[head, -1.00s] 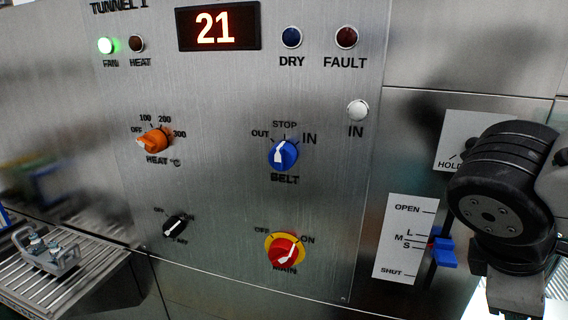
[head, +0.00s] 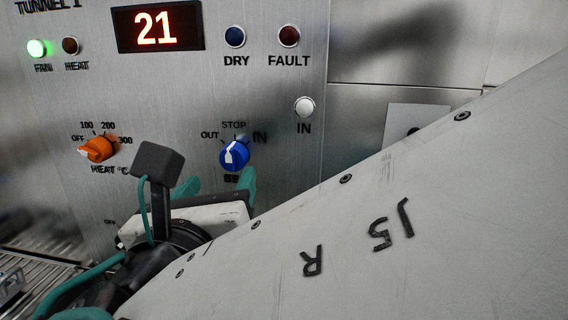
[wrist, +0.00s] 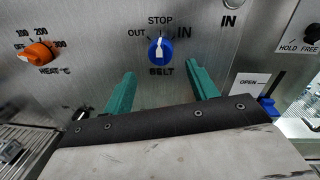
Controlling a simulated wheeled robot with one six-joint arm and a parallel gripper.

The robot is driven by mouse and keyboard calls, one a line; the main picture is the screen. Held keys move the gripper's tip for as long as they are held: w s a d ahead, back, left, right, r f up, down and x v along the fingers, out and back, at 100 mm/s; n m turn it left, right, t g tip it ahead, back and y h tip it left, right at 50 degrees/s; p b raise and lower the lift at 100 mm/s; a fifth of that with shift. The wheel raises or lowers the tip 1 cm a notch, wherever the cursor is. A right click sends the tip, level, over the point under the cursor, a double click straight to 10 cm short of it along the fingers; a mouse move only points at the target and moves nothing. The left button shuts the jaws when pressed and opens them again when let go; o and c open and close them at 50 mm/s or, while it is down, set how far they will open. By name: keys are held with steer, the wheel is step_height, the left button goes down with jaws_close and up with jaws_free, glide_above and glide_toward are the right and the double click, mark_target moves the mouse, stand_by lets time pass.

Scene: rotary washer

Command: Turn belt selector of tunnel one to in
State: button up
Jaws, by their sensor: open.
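The belt selector is a blue knob (head: 234,156) with a white pointer, on the steel tunnel one panel. It also shows in the wrist view (wrist: 161,50), where its pointer stands up towards STOP, between OUT on the left and IN on the right. My gripper (head: 217,183) is open, with its green fingers just below the knob in the head view. In the wrist view my gripper (wrist: 160,70) has one finger on each side below the knob, with nothing between them. It does not visibly touch the knob. In the head view the BELT label is partly hidden by a finger.
The orange heat knob (head: 98,150) is left of the belt knob. A white IN button or lamp (head: 304,106) is at its upper right. The green fan lamp (head: 37,48) is lit and the display (head: 157,27) reads 21. My arm hides the lower panel.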

mark_target(231, 164)
steer(key=w, duration=0.6)
steer(key=shift+d, duration=0.1)
steer(key=c, duration=1)
